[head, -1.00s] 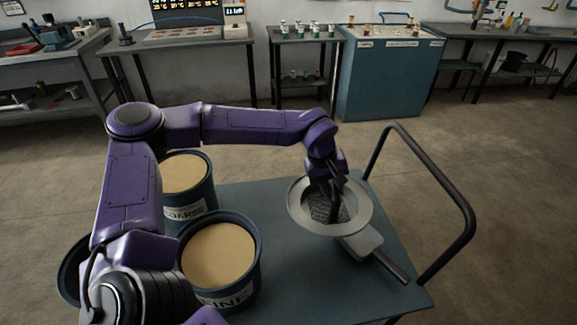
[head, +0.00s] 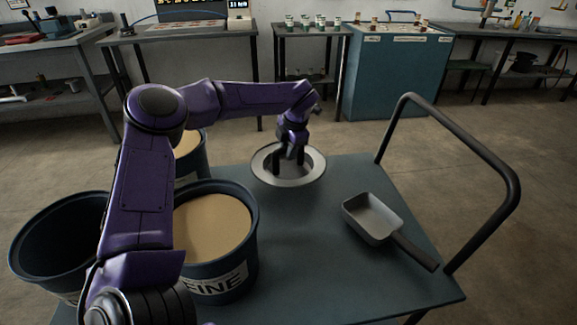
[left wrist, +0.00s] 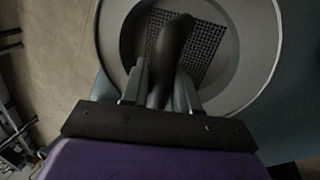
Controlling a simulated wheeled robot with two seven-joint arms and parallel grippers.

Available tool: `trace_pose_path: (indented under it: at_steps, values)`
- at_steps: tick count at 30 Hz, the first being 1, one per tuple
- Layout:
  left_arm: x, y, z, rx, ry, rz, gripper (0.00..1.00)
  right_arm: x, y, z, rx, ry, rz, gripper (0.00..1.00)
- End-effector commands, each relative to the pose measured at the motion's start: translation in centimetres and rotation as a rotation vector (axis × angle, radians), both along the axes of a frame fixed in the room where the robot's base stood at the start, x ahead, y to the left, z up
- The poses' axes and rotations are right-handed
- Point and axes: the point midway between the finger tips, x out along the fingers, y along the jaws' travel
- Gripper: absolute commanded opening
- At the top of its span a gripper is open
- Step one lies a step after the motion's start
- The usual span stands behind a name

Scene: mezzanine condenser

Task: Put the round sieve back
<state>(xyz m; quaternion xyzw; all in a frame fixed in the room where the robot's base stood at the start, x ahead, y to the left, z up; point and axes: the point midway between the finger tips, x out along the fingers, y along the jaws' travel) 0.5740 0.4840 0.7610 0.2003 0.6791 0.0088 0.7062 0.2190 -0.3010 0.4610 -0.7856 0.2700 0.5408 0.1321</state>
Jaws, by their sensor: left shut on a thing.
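The round sieve (head: 312,178) is a grey metal ring with a wide rim. It is at the far side of the blue-grey cart top (head: 300,240); whether it rests on the top or hangs just above it I cannot tell. My left gripper (head: 289,160) reaches down into it from above. In the left wrist view the gripper (left wrist: 160,85) is shut on a dark upright handle (left wrist: 172,45) inside the sieve (left wrist: 255,45), with the square mesh behind it. My right gripper does not show.
An empty dark bucket (head: 60,240) is at far left. A scoop (head: 372,215) lies right, by the cart's handrail (head: 470,150).

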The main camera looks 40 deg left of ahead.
Motion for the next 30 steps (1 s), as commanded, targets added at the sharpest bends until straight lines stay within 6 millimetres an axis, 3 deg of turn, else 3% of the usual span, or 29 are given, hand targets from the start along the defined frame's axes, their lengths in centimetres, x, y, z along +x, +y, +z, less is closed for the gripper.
trace_pose_path:
  at_steps: [9, 18, 19, 21, 30]
  values:
    - [0.0, 0.0, -4.6, -0.001, 0.0, -0.003, 0.0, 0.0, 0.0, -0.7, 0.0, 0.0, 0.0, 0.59]
    - [0.0, 0.0, -4.9, -0.001, -0.002, -0.004, 0.0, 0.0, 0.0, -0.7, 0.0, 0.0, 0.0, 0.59]
    - [0.0, 0.0, -4.9, -0.001, -0.001, -0.003, 0.33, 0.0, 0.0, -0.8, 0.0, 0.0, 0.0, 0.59]
    - [0.0, 0.0, -4.9, -0.001, -0.001, -0.003, 0.55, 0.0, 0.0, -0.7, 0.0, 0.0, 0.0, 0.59]
    - [0.0, 0.0, -4.7, -0.001, -0.002, -0.004, 0.55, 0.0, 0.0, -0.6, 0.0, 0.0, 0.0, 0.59]
